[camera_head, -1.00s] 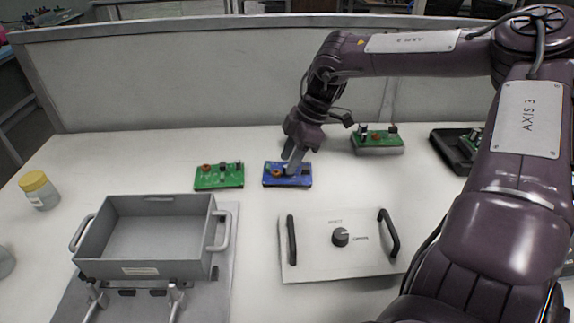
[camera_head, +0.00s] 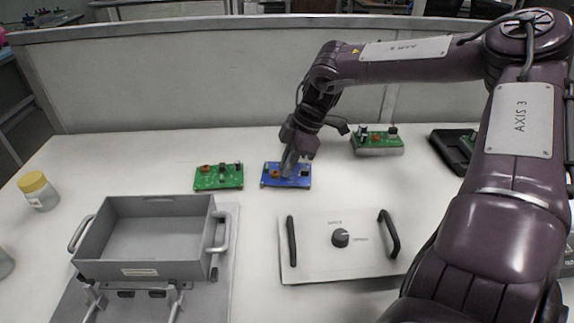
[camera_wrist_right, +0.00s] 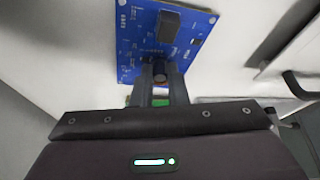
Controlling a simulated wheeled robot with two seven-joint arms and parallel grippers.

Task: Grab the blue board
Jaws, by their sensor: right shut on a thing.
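The blue board (camera_head: 286,176) lies flat on the white table near the middle, just right of a green board. It also shows in the right wrist view (camera_wrist_right: 190,42), with dark components on it. My right gripper (camera_head: 290,168) points down onto the board from above. In the right wrist view its fingers (camera_wrist_right: 160,80) are close together at the board's near part, shut on it. The exact contact is partly hidden by the fingers. My left gripper is not in view.
A green board (camera_head: 219,177) lies left of the blue one, another green board (camera_head: 377,142) sits behind right. A grey bin (camera_head: 150,240) stands front left, a white handled plate (camera_head: 320,262) front right. A jar (camera_head: 38,192) stands far left. A grey partition (camera_head: 200,80) closes the back.

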